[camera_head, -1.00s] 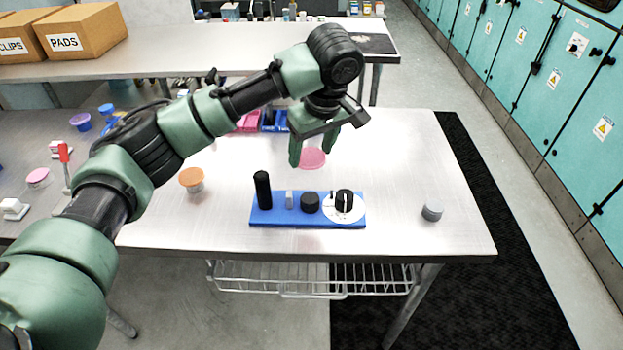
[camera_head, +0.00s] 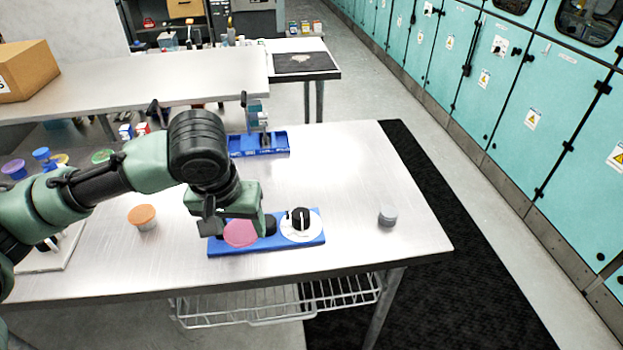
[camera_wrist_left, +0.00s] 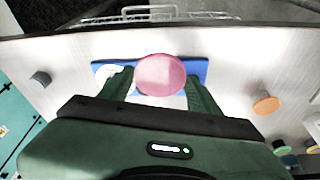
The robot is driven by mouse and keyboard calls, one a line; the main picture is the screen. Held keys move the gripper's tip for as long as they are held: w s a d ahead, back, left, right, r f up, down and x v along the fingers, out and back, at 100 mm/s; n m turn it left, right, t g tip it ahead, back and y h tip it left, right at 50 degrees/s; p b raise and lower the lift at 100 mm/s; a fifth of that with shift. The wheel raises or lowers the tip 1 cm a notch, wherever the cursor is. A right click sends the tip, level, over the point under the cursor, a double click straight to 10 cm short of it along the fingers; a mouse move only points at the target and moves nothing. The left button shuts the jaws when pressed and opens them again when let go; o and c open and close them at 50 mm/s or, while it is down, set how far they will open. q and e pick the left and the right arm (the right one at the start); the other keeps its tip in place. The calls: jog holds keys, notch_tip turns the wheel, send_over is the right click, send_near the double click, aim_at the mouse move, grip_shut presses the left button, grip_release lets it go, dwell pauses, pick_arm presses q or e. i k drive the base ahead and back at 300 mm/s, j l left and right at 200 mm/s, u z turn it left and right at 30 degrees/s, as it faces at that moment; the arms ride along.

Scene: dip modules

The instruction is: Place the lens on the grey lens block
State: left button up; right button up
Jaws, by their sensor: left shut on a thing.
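The lens is a round translucent pink disc (camera_head: 240,233), held in my left gripper (camera_head: 238,228). In the left wrist view the lens (camera_wrist_left: 160,75) sits between the two green fingers (camera_wrist_left: 160,88), which are shut on it. In the head view it hangs over the left part of a blue board and hides part of it. A grey cylindrical block (camera_head: 388,215) stands alone on the table to the right, apart from the gripper. It also shows at the left of the wrist view (camera_wrist_left: 40,79). My right gripper is not in view.
The blue board (camera_head: 312,239) carries a white disc (camera_head: 290,233) with a black knob and other black parts. An orange-topped grey cylinder (camera_head: 143,217) stands left of it. A blue tray (camera_head: 272,142) lies behind. The table between board and grey block is clear.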

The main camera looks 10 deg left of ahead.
aim_at(389, 212)
jog(key=j+z, duration=0.1)
jog(key=z, duration=0.3)
jog(key=i+j+z, duration=0.1)
jog(key=z, duration=0.3)
jog(key=j+z, duration=0.2)
jog(key=z, duration=0.15)
jog(key=j, duration=0.2)
jog(key=i+z, duration=0.05)
